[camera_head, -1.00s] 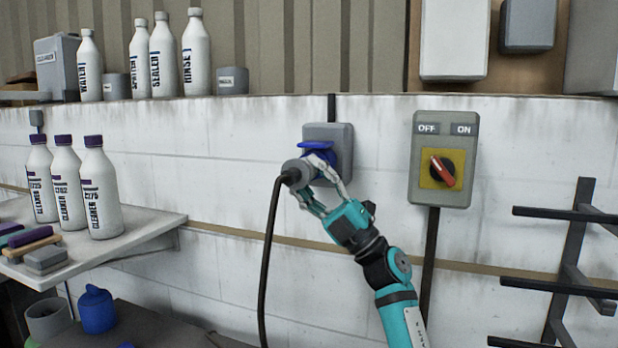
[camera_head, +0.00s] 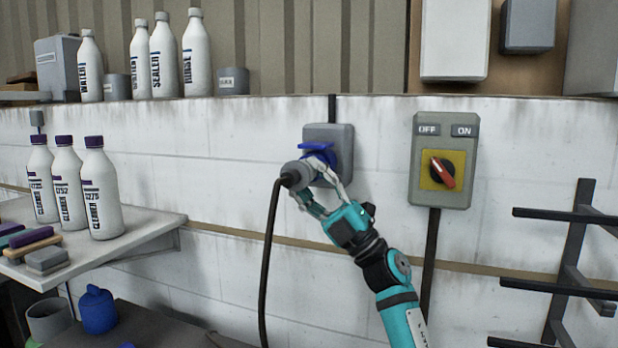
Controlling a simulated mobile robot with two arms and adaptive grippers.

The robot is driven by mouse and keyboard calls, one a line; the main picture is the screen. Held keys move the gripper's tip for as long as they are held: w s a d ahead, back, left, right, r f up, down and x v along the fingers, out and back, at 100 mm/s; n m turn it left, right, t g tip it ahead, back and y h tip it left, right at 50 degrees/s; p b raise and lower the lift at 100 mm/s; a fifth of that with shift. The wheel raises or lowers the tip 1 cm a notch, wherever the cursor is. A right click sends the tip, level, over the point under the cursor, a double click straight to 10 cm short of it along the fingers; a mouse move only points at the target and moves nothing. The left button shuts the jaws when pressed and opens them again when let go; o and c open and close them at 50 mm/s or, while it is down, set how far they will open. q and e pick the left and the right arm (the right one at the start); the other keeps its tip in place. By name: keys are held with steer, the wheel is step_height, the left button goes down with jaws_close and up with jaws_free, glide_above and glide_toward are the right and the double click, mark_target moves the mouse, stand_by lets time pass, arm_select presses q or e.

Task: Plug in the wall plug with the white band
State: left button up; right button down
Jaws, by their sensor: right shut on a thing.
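The grey plug (camera_head: 297,175) with its black cable is at the blue-lidded wall socket (camera_head: 341,139). My right gripper (camera_head: 316,182) is shut on the plug, its fingers reaching in from the lower right. The blue lid (camera_head: 318,149) is raised above the plug. The plug's front is at the socket, but the gripper and lid hide how deep it sits. I cannot make out a white band on it. The black cable (camera_head: 268,260) hangs down from the plug's back end. My left gripper is not in view.
A grey switch box (camera_head: 421,192) with OFF and ON labels and a red knob is on the wall to the right. A black rack (camera_head: 568,250) stands at the far right. A shelf (camera_head: 150,232) with cleaner bottles (camera_head: 103,195) is at the left.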

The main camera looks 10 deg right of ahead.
steer(key=shift+w+d, duration=0.1)
steer(key=shift+w, duration=0.05)
stand_by(0.5)
steer(key=c, duration=0.7)
jaws_free()
steer(key=shift+o, duration=0.5)
steer(key=o, duration=0.5)
steer(key=shift+f, duration=0.15)
